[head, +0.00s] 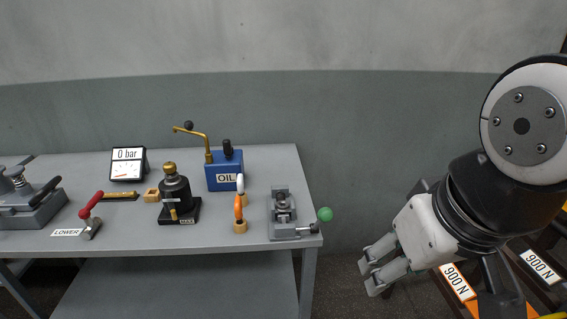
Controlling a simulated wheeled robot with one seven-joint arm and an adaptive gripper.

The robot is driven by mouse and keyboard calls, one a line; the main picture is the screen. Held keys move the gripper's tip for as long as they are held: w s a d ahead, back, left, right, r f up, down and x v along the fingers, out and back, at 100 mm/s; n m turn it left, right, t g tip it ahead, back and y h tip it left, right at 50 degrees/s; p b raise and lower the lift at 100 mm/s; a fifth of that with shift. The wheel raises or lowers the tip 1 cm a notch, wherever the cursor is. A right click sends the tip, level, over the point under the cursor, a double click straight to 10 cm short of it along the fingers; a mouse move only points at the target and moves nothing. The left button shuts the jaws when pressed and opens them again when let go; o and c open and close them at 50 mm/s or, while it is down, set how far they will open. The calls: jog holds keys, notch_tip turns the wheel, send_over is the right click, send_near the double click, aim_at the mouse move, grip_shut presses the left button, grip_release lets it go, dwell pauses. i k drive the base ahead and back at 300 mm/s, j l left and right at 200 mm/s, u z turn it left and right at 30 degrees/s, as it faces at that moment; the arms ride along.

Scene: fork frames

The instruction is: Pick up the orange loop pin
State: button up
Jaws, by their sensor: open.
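The orange loop pin (238,207) stands upright in a small tan holder (240,227) near the front right part of the grey table (200,242). A similar pin with a white loop (240,183) stands just behind it. My gripper (370,271) is open and empty. It hangs off the table's right end, to the right of the orange loop pin and well apart from it.
A grey clamp device (282,212) with a green ball knob (325,214) stands between the pin and my gripper. A blue OIL box (224,170) with a brass lever is behind the pins. A black jack (174,192) stands left. A red-handled tool (91,212) lies farther left.

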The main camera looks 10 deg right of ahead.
aim_at(239, 211)
jog(key=i+j, duration=0.1)
jog(key=j, duration=0.35)
jog(key=i+j+z, duration=0.1)
jog(key=j, duration=0.35)
jog(key=i+j, duration=0.1)
jog(key=j, duration=0.35)
jog(key=z, duration=0.05)
